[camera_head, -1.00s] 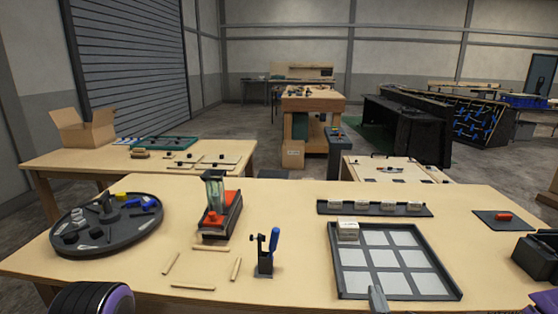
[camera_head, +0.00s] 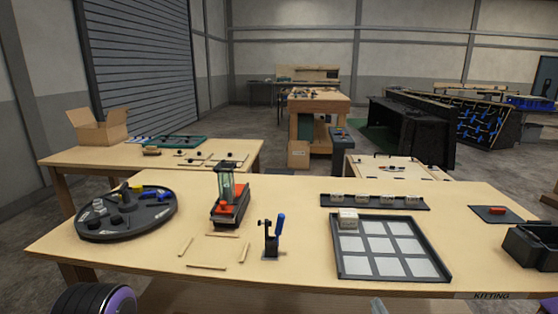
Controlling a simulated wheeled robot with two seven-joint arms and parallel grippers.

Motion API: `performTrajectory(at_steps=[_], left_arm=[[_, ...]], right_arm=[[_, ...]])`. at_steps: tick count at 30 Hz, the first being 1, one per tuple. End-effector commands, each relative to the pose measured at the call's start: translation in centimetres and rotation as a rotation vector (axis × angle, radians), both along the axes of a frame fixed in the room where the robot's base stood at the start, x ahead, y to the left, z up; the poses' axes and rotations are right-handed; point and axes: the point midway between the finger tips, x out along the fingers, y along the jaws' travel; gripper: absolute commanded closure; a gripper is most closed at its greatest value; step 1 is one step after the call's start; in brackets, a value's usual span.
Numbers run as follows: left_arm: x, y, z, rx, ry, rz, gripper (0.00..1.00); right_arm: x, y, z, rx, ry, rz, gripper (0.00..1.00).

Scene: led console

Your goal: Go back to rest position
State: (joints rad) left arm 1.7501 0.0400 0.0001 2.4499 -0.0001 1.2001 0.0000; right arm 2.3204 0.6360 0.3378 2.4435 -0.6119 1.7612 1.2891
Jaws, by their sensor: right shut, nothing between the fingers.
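My right gripper (camera_head: 378,306) shows only as a small grey tip at the bottom edge, in front of the table and below the grid tray. It is shut with nothing held. The rest of it is cut off by the frame. My left gripper is out of view; only a dark, purple-ringed part of my left arm (camera_head: 95,299) shows at the bottom left. The table (camera_head: 310,272) lies ahead. The dark grid tray (camera_head: 446,271) on it has a pale block (camera_head: 348,219) in its back left cell; its other visible cells are empty.
A round dark tray (camera_head: 165,217) holds small parts at the left. A red and grey device (camera_head: 229,212) and a blue-handled clamp (camera_head: 271,246) stand mid-table near wooden sticks. A dark rack (camera_head: 425,204) is behind the grid tray; a black bin (camera_head: 532,247) is at right.

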Motion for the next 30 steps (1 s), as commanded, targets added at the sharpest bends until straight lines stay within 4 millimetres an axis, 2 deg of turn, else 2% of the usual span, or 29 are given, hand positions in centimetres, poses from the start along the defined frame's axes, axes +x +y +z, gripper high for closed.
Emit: performTrajectory(at_steps=[5, 8, 11, 12, 15, 18, 21, 24, 30], left_arm=[[0.0, 0.0, 0.0, 0.0, 0.0, 0.0, 0.21], [0.0, 0.0, 0.0, 0.0, 0.0, 0.0, 0.21], [0.0, 0.0, 0.0, 0.0, 0.0, 0.0, 0.21], [0.0, 0.0, 0.0, 0.0, 0.0, 0.0, 0.21], [0.0, 0.0, 0.0, 0.0, 0.0, 0.0, 0.21], [0.0, 0.0, 0.0, 0.0, 0.0, 0.0, 0.21], [0.0, 0.0, 0.0, 0.0, 0.0, 0.0, 0.21], [0.0, 0.0, 0.0, 0.0, 0.0, 0.0, 0.21], [0.0, 0.0, 0.0, 0.0, 0.0, 0.0, 0.21]], right_arm=[[-1.6, 0.0, -5.1, -0.452, 0.198, 0.114, 1.0], [-4.3, -0.5, -10.6, -0.817, 0.387, 0.269, 1.0], [-9.4, -2.0, -17.3, -1.212, 0.614, 0.529, 1.0], [-12.0, -2.9, -19.8, -1.35, 0.699, 0.652, 1.0], [-18.5, -5.4, -24.5, -1.592, 0.88, 0.942, 1.0], [-23.7, -7.8, -26.9, -1.682, 1.015, 1.112, 1.0], [-27.0, -8.7, -28.2, -1.721, 1.065, 1.207, 1.0], [-28.2, -8.5, -28.6, -1.717, 1.076, 1.241, 1.0], [-28.1, -8.5, -28.6, -1.714, 1.076, 1.237, 1.0]])
